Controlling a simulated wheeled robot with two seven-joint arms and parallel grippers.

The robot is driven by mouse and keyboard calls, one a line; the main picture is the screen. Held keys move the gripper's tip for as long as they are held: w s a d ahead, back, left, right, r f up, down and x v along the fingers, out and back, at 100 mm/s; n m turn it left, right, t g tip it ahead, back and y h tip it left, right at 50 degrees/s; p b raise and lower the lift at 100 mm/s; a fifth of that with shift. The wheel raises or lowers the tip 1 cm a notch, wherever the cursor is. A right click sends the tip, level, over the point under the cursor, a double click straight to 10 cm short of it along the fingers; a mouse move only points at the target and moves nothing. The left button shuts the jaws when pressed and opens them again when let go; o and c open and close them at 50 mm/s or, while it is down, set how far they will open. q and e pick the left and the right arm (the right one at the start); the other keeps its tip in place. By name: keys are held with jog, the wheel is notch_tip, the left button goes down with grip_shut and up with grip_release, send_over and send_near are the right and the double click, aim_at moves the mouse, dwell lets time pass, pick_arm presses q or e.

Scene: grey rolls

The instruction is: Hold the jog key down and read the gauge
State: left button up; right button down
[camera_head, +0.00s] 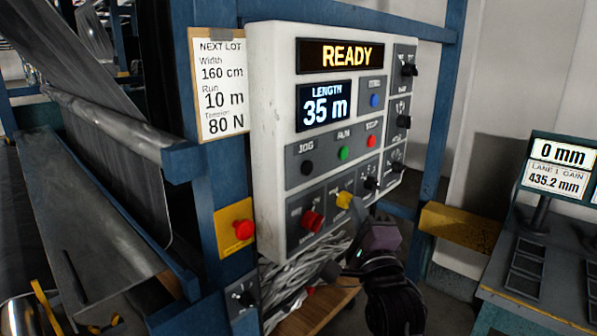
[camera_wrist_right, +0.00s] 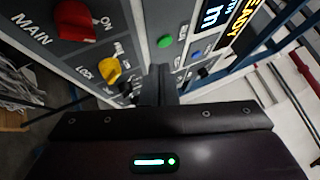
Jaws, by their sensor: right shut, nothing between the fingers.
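A white control panel (camera_head: 270,130) is fixed to a blue frame. Its black JOG key (camera_head: 307,167) sits left of the green RUN button (camera_head: 344,153) and red STOP button (camera_head: 371,141). My right gripper (camera_head: 356,205) is shut and empty in front of the panel's lower part, beside the yellow switch (camera_head: 343,200) and apart from the JOG key. In the right wrist view its closed fingers (camera_wrist_right: 160,82) point toward the panel, below the green button (camera_wrist_right: 165,41). The panel shows READY and LENGTH 35 m (camera_head: 325,105). A readout (camera_head: 557,167) at right shows 0 mm and 435.2 mm.
A red switch (camera_head: 312,221) marked MAIN in the wrist view sticks out at the panel's lower left. A red push button on a yellow plate (camera_head: 234,235) is left of it. Loose cables (camera_head: 300,270) hang below. A paper lot card (camera_head: 218,85) hangs at left.

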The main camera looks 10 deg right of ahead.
aim_at(312, 162)
jog(key=s+r+m+t, duration=0.1)
jog(key=s+r, duration=0.2)
jog(key=r, duration=0.2)
jog(key=shift+a+r+m, duration=0.15)
jog(key=shift+a+m, duration=0.1)
jog(key=shift+m, duration=0.15)
jog(key=w+a+p, duration=0.1)
jog(key=w+a, duration=0.4)
jog(key=w, duration=0.2)
jog(key=shift+a, duration=0.25)
jog(key=shift+w, duration=0.1)
dwell(1.7)
jog(key=shift+w+a, duration=0.2)
jog(key=shift+w, duration=0.05)
jog(key=shift+w+a, duration=0.3)
dwell(3.8)
